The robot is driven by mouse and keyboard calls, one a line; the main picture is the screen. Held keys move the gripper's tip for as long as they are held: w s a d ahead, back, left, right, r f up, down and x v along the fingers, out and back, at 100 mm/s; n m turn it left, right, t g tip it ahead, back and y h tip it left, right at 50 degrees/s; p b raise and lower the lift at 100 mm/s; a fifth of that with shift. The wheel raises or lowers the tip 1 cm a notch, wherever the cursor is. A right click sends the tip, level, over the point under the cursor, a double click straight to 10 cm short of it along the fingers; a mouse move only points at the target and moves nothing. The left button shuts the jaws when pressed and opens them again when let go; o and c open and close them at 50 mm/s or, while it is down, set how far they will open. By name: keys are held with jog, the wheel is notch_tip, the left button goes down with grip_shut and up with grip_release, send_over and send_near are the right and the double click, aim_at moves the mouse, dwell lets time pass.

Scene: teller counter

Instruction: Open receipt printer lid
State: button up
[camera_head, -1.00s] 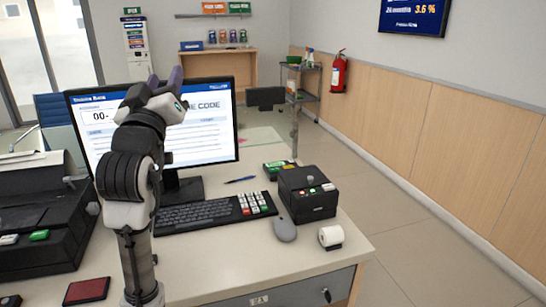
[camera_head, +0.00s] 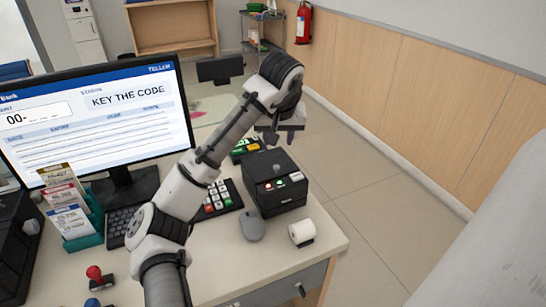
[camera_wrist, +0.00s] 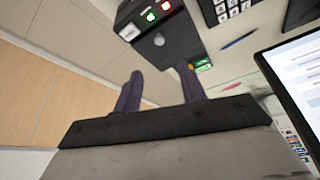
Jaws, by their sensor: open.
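The receipt printer (camera_head: 284,198) is a black box near the right edge of the counter, with small lit buttons on its front; its top looks closed. It also shows in the wrist view (camera_wrist: 180,38), with green and red lights at its front end. My gripper (camera_head: 281,136) hangs above the counter, beyond and above the printer's back side in the head view. In the wrist view its two dark fingers (camera_wrist: 158,80) are spread apart with nothing between them. The right finger overlaps the printer's end in that view; I cannot tell the gap in depth.
A leaflet holder (camera_head: 85,232) stands front left. Open floor lies right.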

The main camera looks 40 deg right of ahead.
aim_at(276, 166)
jog(key=x, duration=1.3)
jog(key=shift+f, duration=0.15)
grip_shut()
